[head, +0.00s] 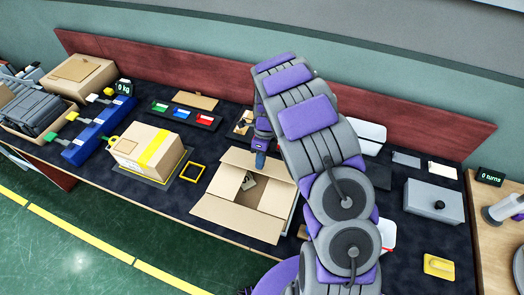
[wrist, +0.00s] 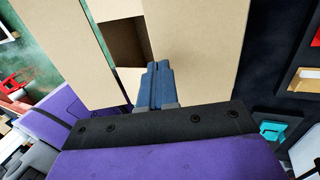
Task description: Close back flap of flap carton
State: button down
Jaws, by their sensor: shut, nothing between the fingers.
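The flap carton (head: 232,217) stands on the dark table with its top open. Its wide front flap is folded outward towards me. Its back flap (head: 238,158) shows as a tan strip along the far side; its exact angle is hard to tell. A small tan item with a dark mark (head: 249,182) lies inside. My gripper (head: 260,160) is shut and empty, its blue fingertips at the back flap. In the wrist view the blue fingers (wrist: 158,70) point at tan cardboard (wrist: 200,50), beside the dark opening (wrist: 127,42). I cannot tell whether they touch it.
A taped box (head: 145,148) stands left of the carton, with a yellow square frame (head: 192,172) between them. A tray with coloured blocks (head: 185,115) lies behind. A grey box with a black knob (head: 433,202) is at the right. My arm hides the table right of the carton.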

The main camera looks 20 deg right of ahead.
aim_at(259, 172)
jog(key=shift+s+a+f, duration=0.15)
jog(key=shift+s+f, duration=0.1)
jog(key=shift+f, duration=0.4)
jog(key=shift+f, duration=0.1)
jog(key=shift+s+a+f+t+h+p, duration=0.4)
jog(key=shift+s+f+t+h+p, duration=0.15)
jog(key=shift+f+t, duration=0.2)
jog(key=shift+s+a+f+t+h+p, duration=0.1)
jog(key=shift+s+f+t+h+p, duration=0.1)
jog(key=shift+f+t+h, duration=0.25)
jog(key=shift+s+a+f+t+h+p, duration=0.15)
jog(key=shift+f+t+h, duration=0.15)
jog(key=shift+f+t, duration=0.25)
jog(key=shift+r, duration=0.15)
jog(key=shift+w+d+r+p, duration=0.1)
jog(key=shift+d+r+p, duration=0.05)
jog(key=shift+r+p, duration=0.55)
